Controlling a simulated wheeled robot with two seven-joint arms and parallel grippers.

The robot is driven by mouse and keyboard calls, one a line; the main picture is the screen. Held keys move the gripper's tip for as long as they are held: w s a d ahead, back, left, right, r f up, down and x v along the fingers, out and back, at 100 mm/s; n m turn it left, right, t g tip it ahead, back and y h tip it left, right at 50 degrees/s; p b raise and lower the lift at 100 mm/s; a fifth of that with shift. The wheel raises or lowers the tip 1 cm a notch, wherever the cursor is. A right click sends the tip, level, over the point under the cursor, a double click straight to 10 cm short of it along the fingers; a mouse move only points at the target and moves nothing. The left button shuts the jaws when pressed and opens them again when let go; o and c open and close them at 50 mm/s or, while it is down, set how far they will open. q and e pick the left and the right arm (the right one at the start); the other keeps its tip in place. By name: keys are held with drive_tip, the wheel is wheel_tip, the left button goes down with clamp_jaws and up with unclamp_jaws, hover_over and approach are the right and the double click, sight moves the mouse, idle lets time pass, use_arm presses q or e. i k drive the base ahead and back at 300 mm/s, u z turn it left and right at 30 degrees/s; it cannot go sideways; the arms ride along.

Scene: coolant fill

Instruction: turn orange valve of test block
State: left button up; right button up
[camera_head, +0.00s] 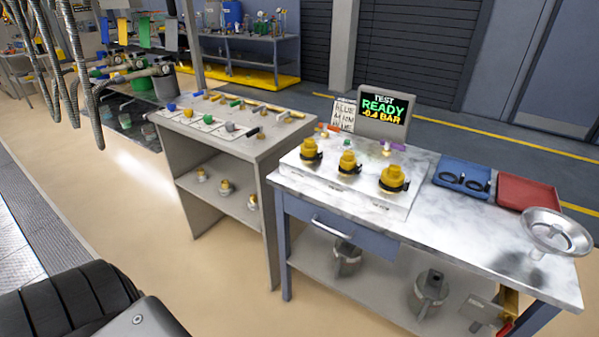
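The test block (350,189) is a low white block on the marble-topped bench, carrying three yellow fittings (347,162) with black clamps. Small coloured handles sit along its back edge. A small orange one (334,128) is at the back left, and a purple one (398,147) is farther right. The orange handle is too small for its turn position to be read, and the fittings partly hide this row. Neither of my grippers is in view.
A screen (384,113) behind the block reads "TEST READY -0.4 BAR", beside a written card (343,115). A blue tray (447,172) with black rings, a red tray (527,194) and a metal bowl (556,230) stand right. A grey bench (262,142) stands left. Floor in front is clear.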

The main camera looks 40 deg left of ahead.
sight(326, 126)
drive_tip(key=z, duration=0.05)
drive_tip(key=k, duration=0.5)
drive_tip(key=u, duration=1.2)
drive_tip(key=i, duration=1.4)
drive_tip(key=z, duration=0.55)
